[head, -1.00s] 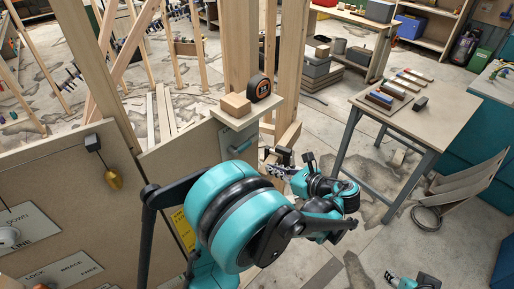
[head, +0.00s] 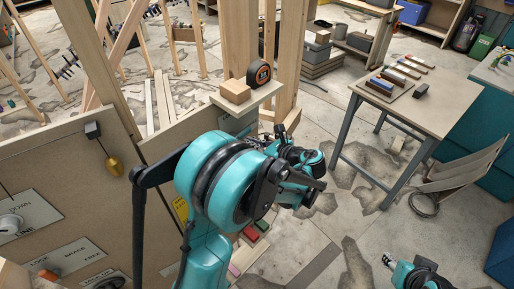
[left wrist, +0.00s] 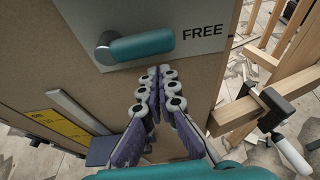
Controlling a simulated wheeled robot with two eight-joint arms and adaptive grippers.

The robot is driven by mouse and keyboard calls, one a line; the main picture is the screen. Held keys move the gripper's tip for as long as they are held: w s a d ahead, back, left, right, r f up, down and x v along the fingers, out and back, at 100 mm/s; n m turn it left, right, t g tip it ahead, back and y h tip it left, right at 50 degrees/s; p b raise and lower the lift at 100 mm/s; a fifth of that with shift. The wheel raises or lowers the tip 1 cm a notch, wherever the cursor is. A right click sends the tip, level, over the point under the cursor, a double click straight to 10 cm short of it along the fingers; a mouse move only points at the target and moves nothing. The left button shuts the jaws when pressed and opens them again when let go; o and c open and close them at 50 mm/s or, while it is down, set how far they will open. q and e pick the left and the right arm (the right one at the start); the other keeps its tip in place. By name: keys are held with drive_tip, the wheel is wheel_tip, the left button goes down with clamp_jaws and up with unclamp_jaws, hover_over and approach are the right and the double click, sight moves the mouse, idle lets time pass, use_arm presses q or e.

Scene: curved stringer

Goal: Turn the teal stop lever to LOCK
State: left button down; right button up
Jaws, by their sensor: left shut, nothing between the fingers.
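The teal stop lever (left wrist: 142,46) shows in the left wrist view on a grey plate (left wrist: 205,18). It lies nearly level, with its round pivot at the left and its free end toward the printed word FREE. My left gripper (left wrist: 162,73) is shut and empty, with its fingertips just below the lever; I cannot tell whether they touch it. In the head view my left gripper (head: 281,135) is beside the panel below the small shelf, and I cannot make out the lever clearly. My right gripper (head: 388,262) is low at the right, small and away from the panel.
A shelf (head: 262,95) with a wooden block (head: 235,91) and a tape measure (head: 259,74) is just above my left gripper. A timber rail with a clamp (left wrist: 270,105) is at the right in the wrist view. A workbench (head: 440,105) stands at the right.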

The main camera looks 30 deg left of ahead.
use_arm(q)
drive_tip(key=shift+s+r, duration=0.1)
drive_tip(key=shift+r, duration=0.65)
drive_tip(key=shift+d, duration=0.1)
